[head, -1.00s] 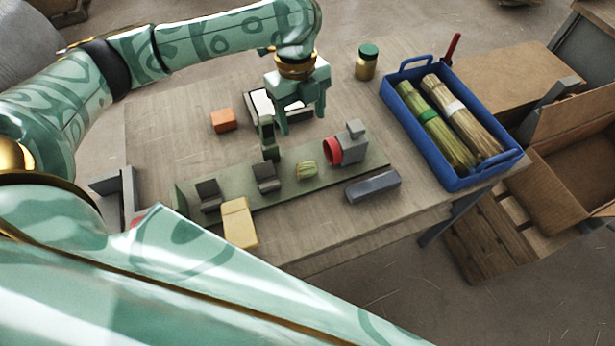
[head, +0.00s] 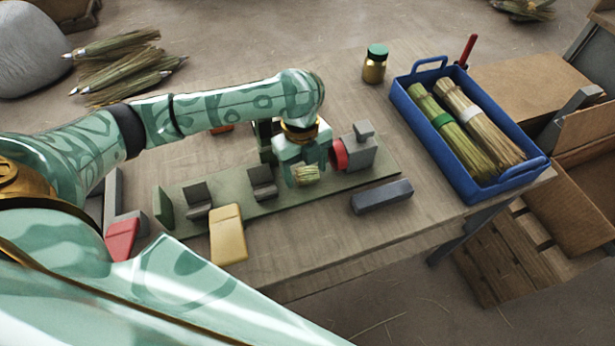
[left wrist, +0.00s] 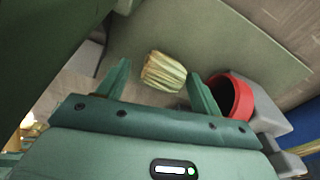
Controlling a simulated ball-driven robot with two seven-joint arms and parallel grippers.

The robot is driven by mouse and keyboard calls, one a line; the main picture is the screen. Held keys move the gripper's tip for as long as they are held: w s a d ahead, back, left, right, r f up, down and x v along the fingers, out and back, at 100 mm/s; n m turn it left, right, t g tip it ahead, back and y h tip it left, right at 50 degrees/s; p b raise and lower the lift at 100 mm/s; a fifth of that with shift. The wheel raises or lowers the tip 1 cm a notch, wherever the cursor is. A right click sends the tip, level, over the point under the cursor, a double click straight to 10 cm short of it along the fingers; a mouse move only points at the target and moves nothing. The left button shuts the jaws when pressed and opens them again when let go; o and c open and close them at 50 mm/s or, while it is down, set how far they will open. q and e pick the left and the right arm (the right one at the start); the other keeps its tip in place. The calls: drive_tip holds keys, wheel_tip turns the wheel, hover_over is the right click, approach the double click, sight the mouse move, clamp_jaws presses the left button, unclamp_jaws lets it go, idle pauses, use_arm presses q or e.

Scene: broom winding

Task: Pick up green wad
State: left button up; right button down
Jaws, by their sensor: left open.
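The green wad (head: 306,175) is a small bundle of pale green straw on the green board (head: 232,205) on the table. It also shows in the left wrist view (left wrist: 163,72), between and slightly beyond the two fingertips. My left gripper (head: 300,165) is right over the wad in the head view and hides part of the board. In the left wrist view the left gripper (left wrist: 160,82) is open, its fingers on either side of the wad, with gaps. Whether the fingers are level with the wad, I cannot tell. My right gripper is not in view.
A grey device with a red ring (head: 340,154) stands close to the right of the wad. Grey brackets (head: 262,184) are to its left. A grey block (head: 381,196), a yellow block (head: 228,235) and a blue crate (head: 440,135) with straw bundles are nearby.

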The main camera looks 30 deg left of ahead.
use_arm(q)
drive_tip(key=shift+f, duration=0.55)
drive_tip(key=shift+r, duration=0.15)
drive_tip(key=c, duration=1.1)
drive_tip(key=shift+o, duration=0.2)
drive_tip(key=shift+r, duration=0.1)
